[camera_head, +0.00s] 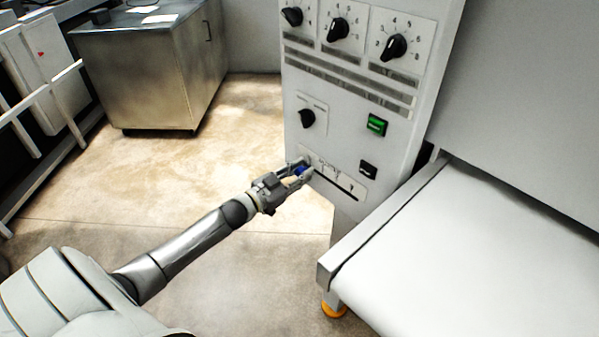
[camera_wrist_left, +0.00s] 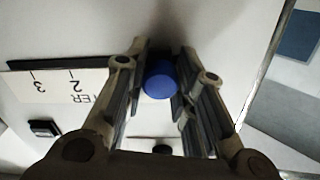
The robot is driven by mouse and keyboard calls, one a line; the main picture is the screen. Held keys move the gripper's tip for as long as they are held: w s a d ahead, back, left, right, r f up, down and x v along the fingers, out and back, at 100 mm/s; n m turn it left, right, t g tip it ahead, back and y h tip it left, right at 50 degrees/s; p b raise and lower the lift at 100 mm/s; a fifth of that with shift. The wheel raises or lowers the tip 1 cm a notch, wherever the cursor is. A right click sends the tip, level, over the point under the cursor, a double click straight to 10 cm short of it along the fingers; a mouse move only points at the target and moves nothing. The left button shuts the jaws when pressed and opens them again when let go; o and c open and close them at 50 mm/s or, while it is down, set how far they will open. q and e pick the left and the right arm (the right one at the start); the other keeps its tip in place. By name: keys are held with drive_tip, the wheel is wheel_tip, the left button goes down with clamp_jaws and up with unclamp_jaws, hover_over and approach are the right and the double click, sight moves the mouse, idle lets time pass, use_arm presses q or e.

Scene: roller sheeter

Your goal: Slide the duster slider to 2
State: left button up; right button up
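The duster slider's blue round knob (camera_wrist_left: 160,78) sits between the two fingers of my left gripper (camera_wrist_left: 162,75). The fingers lie close on either side of it; whether they press on it is not clear. A white label (camera_wrist_left: 62,95) beside the knob reads 2 and 3, with the end of a word, "TER". In the head view the knob (camera_head: 300,170) shows blue between the fingertips, at the left end of the slider plate on the panel's lower part. My right gripper is not in view.
The grey control panel (camera_head: 335,100) carries several black dials, a green switch (camera_head: 376,125) and a black switch (camera_head: 368,169). A white conveyor (camera_head: 480,265) lies to the right. A steel cabinet (camera_head: 150,75) stands at the back left. The floor between is clear.

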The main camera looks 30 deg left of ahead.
sight(336, 184)
use_arm(q)
clamp_jaws()
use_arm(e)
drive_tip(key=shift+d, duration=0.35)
